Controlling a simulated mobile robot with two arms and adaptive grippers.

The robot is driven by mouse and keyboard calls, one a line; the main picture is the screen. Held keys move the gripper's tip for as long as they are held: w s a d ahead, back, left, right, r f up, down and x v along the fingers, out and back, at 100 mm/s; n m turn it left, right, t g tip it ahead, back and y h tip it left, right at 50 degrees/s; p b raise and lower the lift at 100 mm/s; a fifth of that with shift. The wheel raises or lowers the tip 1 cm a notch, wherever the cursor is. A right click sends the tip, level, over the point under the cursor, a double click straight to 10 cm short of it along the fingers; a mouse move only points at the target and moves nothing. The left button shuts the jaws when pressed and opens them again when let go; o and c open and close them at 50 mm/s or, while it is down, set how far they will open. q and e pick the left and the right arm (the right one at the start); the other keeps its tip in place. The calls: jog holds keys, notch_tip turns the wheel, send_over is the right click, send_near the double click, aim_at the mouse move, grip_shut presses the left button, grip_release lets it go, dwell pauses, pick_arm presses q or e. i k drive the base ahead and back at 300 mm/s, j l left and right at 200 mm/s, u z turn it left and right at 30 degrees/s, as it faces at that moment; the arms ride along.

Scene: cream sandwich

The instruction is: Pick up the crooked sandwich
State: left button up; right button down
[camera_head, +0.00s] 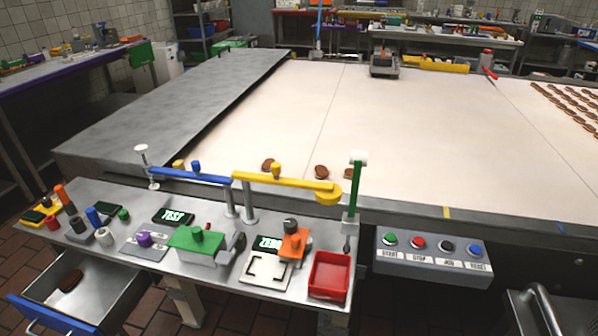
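Three small round brown sandwiches lie near the front edge of the white belt (400,120): a left one (268,165), a middle one (321,172) and a right one (348,173), partly hidden by the green post. The left one looks a little uneven, but they are too small to tell which is crooked. Another brown piece (70,281) lies in the open drawer (95,290) at the lower left. Neither of my grippers is in view.
A metal bench (330,240) with several tools and a red tray (330,275) stands before the belt. Blue (195,175) and yellow (285,182) guide arms run along the belt's front. A button panel (433,258) is at right. Rows of sandwiches (570,105) lie far right.

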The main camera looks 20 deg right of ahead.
aim_at(321, 173)
jog(key=j+z, duration=0.35)
jog(key=i+j+z, duration=0.1)
jog(key=z, duration=0.3)
jog(key=j+z, duration=0.35)
